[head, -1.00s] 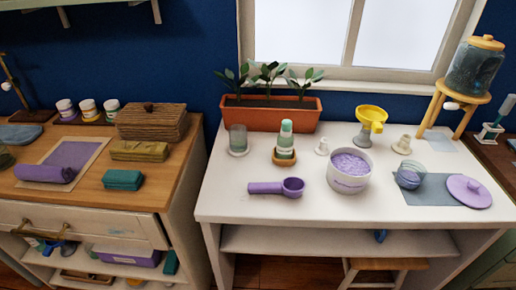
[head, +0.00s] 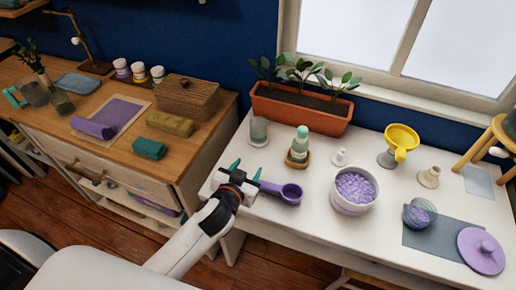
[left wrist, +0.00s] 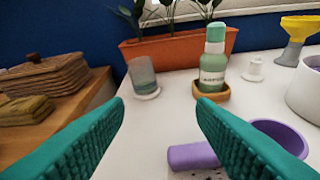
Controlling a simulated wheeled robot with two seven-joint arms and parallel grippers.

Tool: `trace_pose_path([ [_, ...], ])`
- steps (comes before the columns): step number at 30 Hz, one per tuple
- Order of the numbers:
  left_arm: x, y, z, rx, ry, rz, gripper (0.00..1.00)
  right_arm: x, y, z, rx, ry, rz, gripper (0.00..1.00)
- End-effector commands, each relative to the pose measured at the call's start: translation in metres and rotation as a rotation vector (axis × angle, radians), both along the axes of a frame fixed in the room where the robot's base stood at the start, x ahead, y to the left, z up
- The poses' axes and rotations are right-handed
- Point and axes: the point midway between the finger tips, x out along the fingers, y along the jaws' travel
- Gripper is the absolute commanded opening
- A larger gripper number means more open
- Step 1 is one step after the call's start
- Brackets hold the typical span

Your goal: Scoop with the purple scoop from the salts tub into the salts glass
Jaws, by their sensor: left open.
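The purple scoop (head: 284,191) lies on the white table, its bowl to the right and its handle partly behind my gripper. It also shows in the left wrist view (left wrist: 196,156), below and between the fingers. The salts tub (head: 352,208) is a white bowl filled with purple salts, right of the scoop. The salts glass (head: 419,213), a clear glass with some purple in it, stands on a grey mat further right. My left gripper (head: 246,168) is open and empty, above the table's left edge near the scoop handle. My right gripper is not in view.
A green bottle (head: 301,143) on a wooden coaster and a glass cup (head: 259,132) stand behind the scoop. A yellow funnel (head: 402,140) stands behind the tub. A planter (head: 300,110) lines the back.

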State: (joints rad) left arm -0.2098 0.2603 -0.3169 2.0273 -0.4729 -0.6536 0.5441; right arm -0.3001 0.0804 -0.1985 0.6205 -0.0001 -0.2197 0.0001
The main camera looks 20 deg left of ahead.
Motion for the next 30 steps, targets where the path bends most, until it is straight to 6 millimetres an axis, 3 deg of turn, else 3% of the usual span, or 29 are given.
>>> trace_pose_path([
  [1,0.023,-0.014,0.032,-0.002,-0.142,-0.069,0.51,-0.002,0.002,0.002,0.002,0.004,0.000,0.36],
  [3,0.045,-0.041,0.073,-0.017,-0.327,-0.204,0.51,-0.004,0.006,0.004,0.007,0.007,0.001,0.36],
  [7,0.055,-0.101,0.127,-0.023,-0.554,-0.559,0.51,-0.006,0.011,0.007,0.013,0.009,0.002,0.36],
  [9,0.049,-0.130,0.136,-0.005,-0.590,-0.781,0.51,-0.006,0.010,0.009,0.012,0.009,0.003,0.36],
  [11,0.041,-0.149,0.134,0.029,-0.568,-0.973,0.51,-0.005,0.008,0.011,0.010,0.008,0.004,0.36],
  [14,0.029,-0.160,0.111,0.121,-0.416,-1.262,0.51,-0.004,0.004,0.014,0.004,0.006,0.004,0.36],
  [17,0.024,-0.141,0.075,0.251,-0.139,-1.460,0.51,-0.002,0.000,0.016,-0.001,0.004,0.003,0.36],
  [21,0.029,-0.077,0.036,0.431,0.308,-1.520,0.51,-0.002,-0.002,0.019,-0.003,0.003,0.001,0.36],
  [25,0.033,-0.026,0.024,0.531,0.590,-1.454,0.51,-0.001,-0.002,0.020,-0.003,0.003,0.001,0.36],
  [30,0.035,-0.001,0.021,0.569,0.718,-1.401,0.51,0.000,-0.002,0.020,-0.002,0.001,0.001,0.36],
])
